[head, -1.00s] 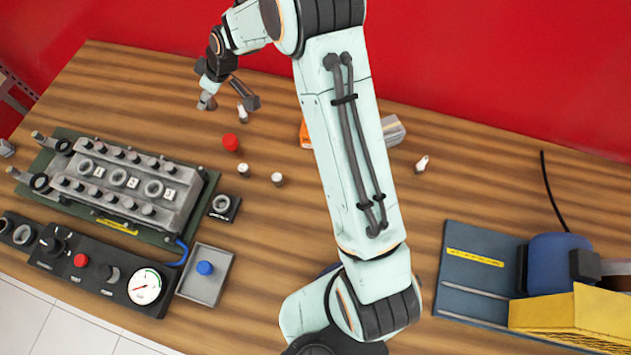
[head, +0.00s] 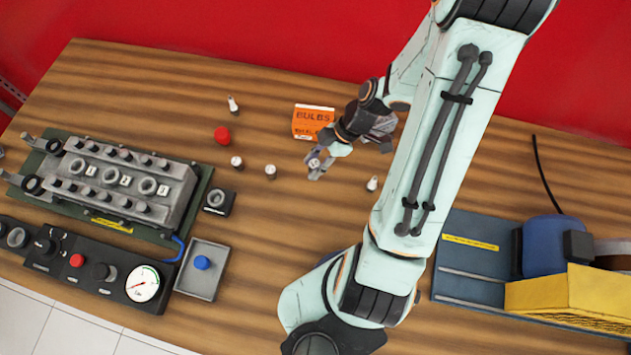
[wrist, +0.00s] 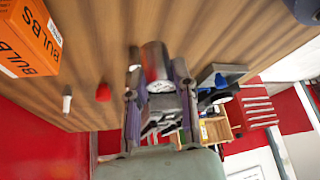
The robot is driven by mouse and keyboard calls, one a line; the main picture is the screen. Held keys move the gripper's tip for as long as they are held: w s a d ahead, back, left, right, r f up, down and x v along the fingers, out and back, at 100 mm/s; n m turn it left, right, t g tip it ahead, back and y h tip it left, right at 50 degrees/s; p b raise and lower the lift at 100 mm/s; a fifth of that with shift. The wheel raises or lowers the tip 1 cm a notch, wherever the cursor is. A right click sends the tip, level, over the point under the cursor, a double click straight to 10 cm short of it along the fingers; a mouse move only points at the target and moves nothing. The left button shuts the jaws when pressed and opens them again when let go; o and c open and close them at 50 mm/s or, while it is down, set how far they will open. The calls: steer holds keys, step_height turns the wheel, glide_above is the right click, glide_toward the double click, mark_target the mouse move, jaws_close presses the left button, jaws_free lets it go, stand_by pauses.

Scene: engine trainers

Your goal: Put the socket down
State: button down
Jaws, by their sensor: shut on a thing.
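The socket's round end faces the camera. In the head view the socket (head: 314,163) is small and partly covered by the fingers. I cannot tell whether it touches the table.
An orange bulb box (head: 313,120) stands behind my gripper. A spark plug (head: 372,184) stands to its right. Two small cylinders (head: 270,172) and a red cap (head: 222,135) are to its left. The engine block (head: 125,180) is farther left. The table in front is clear.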

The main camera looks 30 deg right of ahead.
step_height(320, 180, down, 8)
steer(key=shift+d+r, duration=0.15)
stand_by(0.4)
steer(key=c, duration=0.9)
jaws_free()
steer(key=a+v, duration=0.1)
steer(key=v, duration=1.1)
step_height(320, 180, up, 7)
steer(key=m+g+h, duration=0.2)
steer(key=m+h, duration=0.1)
steer(key=m, duration=0.2)
glide_above(307, 188)
steer(key=s, duration=0.4)
steer(key=s+a+r+m+h, duration=0.2)
steer(key=s+a+r+m, duration=0.4)
steer(key=s+m, duration=0.1)
steer(key=shift+s+m, duration=0.15)
steer(key=shift+m, duration=0.55)
